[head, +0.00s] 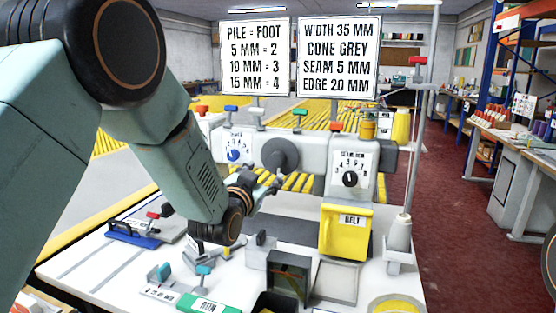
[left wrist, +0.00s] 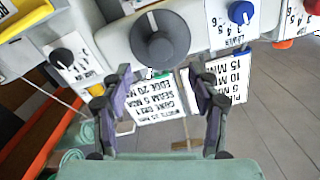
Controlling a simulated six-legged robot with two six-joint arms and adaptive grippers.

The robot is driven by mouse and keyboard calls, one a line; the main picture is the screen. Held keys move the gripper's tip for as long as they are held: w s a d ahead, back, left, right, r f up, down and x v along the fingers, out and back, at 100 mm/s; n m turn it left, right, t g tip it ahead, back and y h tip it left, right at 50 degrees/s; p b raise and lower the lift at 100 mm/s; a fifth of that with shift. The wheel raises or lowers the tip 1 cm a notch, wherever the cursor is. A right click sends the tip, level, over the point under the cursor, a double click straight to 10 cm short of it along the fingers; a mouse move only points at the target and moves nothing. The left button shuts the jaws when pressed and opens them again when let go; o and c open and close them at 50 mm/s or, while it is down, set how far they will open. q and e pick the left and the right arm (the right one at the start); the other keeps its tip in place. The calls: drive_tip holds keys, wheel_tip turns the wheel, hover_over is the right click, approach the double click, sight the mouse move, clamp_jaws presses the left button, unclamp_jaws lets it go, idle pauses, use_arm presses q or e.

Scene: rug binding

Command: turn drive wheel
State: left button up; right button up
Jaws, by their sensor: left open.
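The drive wheel is a dark grey disc with a hub on the front of the pale sewing machine; it shows in the head view (head: 281,155) and at the top middle of the left wrist view (left wrist: 160,41). My left gripper (head: 268,182) is just below and left of the wheel in the head view. In the left wrist view its two fingers (left wrist: 165,85) stand apart, with the wheel beyond and between them. Nothing is between the fingers, and they look apart from the wheel. My right gripper is not in view.
A blue dial (head: 234,155) and a black dial (head: 350,179) flank the wheel. A yellow belt box (head: 345,232), a thread stand with a cone (head: 399,232) and a green RUN block (head: 208,304) stand on the white table. Two signs (head: 255,56) rise behind the machine.

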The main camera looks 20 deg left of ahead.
sight(275, 161)
use_arm(q)
drive_tip(key=w, duration=0.4)
drive_tip(key=shift+r, duration=0.1)
drive_tip(key=w, duration=0.4)
drive_tip(key=shift+w+d+f, duration=0.15)
drive_tip(key=shift+w+f, duration=0.05)
drive_tip(key=shift+w, duration=0.15)
drive_tip(key=shift+s+r, duration=0.2)
drive_tip(key=shift+r, duration=0.1)
drive_tip(key=shift+w+f, duration=0.25)
drive_tip(key=shift+w, duration=0.05)
drive_tip(key=c, duration=0.4)
drive_tip(key=shift+s+r, duration=0.15)
drive_tip(key=c, duration=0.8)
